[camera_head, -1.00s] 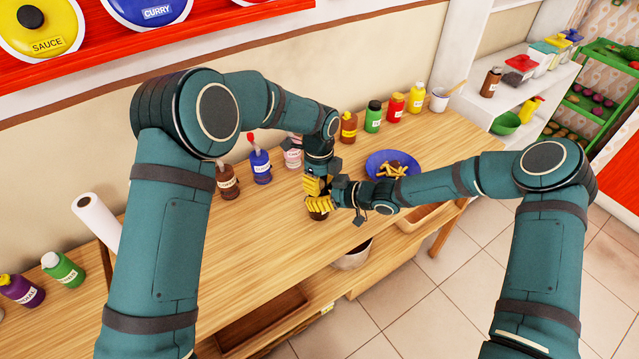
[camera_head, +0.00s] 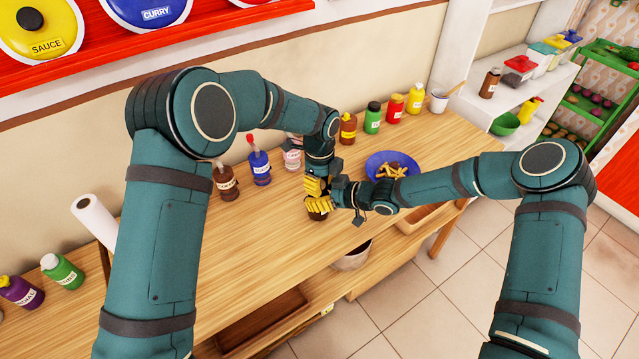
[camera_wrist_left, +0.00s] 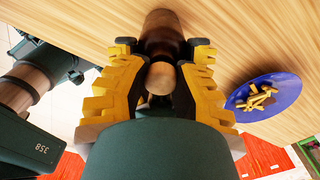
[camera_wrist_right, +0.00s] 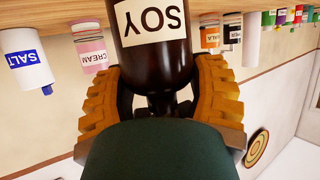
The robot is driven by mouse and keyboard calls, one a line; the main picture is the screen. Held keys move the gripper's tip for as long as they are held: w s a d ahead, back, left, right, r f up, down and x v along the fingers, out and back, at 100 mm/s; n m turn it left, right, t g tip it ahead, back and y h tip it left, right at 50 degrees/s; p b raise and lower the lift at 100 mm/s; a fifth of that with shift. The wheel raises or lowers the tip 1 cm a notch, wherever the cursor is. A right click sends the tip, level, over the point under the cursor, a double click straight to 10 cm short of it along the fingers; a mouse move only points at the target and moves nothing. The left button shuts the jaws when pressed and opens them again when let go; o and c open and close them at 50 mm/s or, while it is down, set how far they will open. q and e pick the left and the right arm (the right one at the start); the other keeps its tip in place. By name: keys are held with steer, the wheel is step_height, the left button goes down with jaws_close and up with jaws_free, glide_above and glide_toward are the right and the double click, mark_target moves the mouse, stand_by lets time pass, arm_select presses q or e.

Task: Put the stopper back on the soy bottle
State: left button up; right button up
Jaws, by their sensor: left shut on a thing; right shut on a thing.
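The soy bottle (camera_wrist_right: 155,60) is dark, with a white SOY label that appears upside down in the right wrist view. My right gripper (camera_head: 322,204) is shut on it; the bottle's dark lower body (camera_head: 318,215) shows just below the fingers in the head view. The stopper (camera_wrist_left: 160,78) has a round wooden knob and sits between the fingers of my left gripper (camera_head: 316,186), which is shut on it. The left gripper is directly above the right one. The dark bottle (camera_wrist_left: 160,38) shows beyond the knob. Whether stopper and bottle neck touch is hidden by the fingers.
A blue plate (camera_head: 375,162) with fries stands right of the grippers. A blue bottle (camera_head: 260,166), a brown bottle (camera_head: 226,182) and a pink cream bottle (camera_head: 292,158) stand behind and left. More bottles line the wall. The front left of the wooden table (camera_head: 240,250) is clear.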

arm_select(q)
steer(key=shift+w+f, duration=0.1)
steer(key=shift+f, duration=0.05)
stand_by(0.4)
steer(key=shift+a+f, duration=0.2)
steer(key=shift+f, duration=0.2)
steer(key=o, duration=0.7)
arm_select(e)
steer(key=shift+a+r, duration=0.1)
arm_select(q)
steer(key=shift+o, duration=0.2)
arm_select(e)
steer(key=shift+r, duration=0.1)
arm_select(q)
steer(key=shift+a, duration=0.1)
steer(key=r, duration=0.8)
steer(key=shift+w+r, duration=0.15)
steer(key=shift+w, duration=0.1)
arm_select(e)
steer(key=shift+f, duration=0.25)
